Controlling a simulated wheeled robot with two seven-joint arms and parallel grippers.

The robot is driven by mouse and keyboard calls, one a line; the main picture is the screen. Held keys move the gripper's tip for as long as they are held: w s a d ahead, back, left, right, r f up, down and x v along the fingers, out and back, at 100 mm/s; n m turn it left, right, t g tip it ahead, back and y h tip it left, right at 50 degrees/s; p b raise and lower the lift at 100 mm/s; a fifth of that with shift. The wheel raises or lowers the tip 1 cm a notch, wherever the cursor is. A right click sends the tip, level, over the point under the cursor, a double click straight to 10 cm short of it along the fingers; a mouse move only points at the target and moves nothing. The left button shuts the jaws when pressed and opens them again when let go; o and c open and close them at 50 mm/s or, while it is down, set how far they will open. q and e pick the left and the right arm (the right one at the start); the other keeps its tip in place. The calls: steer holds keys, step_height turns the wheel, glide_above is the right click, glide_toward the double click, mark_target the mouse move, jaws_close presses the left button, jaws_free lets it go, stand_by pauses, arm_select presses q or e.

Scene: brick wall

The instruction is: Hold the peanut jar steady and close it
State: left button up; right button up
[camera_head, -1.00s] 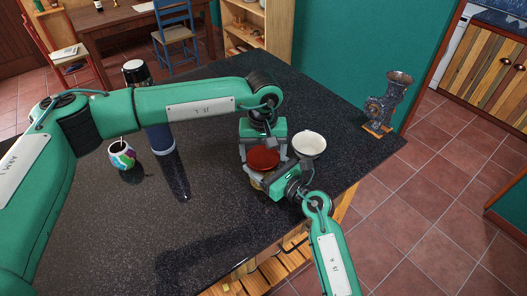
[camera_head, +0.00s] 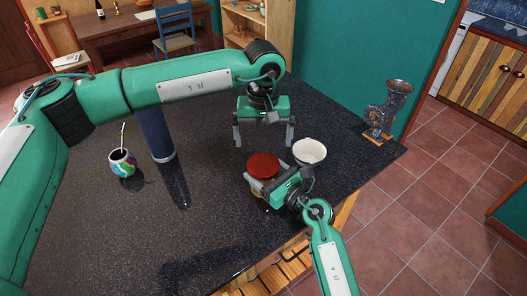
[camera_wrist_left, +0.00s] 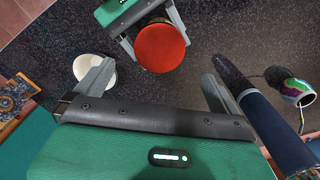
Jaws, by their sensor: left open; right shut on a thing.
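The peanut jar stands on the dark counter with its red lid (camera_head: 263,165) on top; the lid also shows in the left wrist view (camera_wrist_left: 160,47). The lid looks flat and level, but I cannot tell how tightly it sits. My right gripper (camera_head: 262,182) is shut around the jar's body below the lid, and its fingers hide much of the jar. My left gripper (camera_head: 264,138) is open and empty, above and behind the jar, apart from the lid. Its two fingers also show in the left wrist view (camera_wrist_left: 155,88).
A white bowl (camera_head: 309,151) stands close to the right of the jar. A metal grinder (camera_head: 386,112) is at the counter's right corner. A dark blue cylinder (camera_head: 156,134) and a colourful cup with a straw (camera_head: 123,163) stand left. The counter's front left is clear.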

arm_select(q)
steer(key=shift+r, duration=1.8)
arm_select(e)
steer(key=o, duration=2)
steer(key=shift+c, duration=0.2)
steer(key=b+v, duration=0.3)
steer(key=v, duration=1)
steer(key=shift+w, duration=0.1)
arm_select(q)
steer(key=shift+f, duration=1.6)
arm_select(e)
steer(key=shift+s+d, duration=0.35)
